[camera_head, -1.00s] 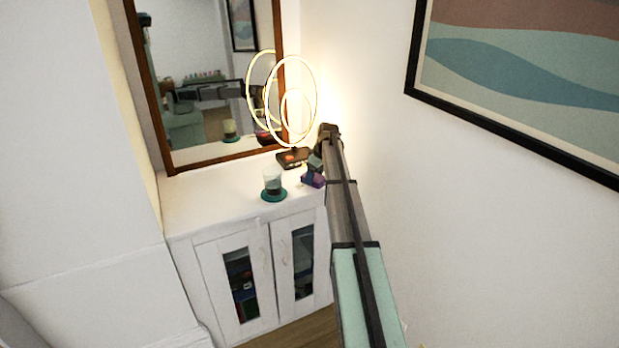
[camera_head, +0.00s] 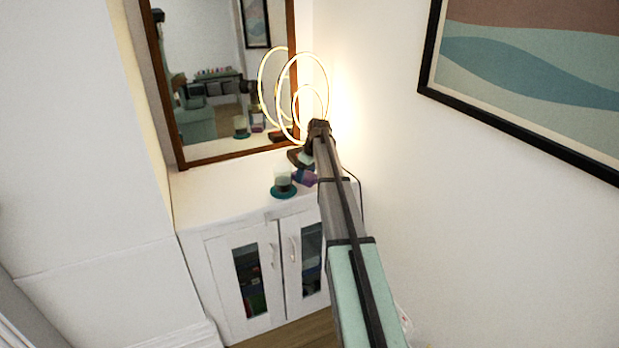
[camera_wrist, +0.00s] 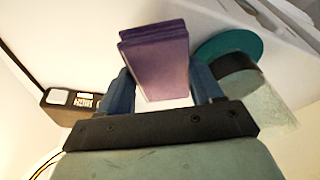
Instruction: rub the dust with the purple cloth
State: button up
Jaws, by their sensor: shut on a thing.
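My gripper (camera_wrist: 165,92) is shut on the purple cloth (camera_wrist: 155,55), a folded block between its two blue fingers in the wrist view. In the head view the purple cloth (camera_head: 304,177) shows as a small patch beside my arm, over the white cabinet top (camera_head: 215,190). I cannot tell whether the cloth touches the top. No dust can be made out in either view; my arm and the cloth hide part of the surface.
A glass on a teal coaster (camera_head: 283,192) stands just left of the cloth. The ring lamp (camera_head: 302,90) is behind, its dark base (camera_wrist: 72,102) close by. A mirror (camera_head: 205,110) backs the cabinet. The cabinet top's left side is clear.

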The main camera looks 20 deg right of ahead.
jog(key=shift+r, duration=3)
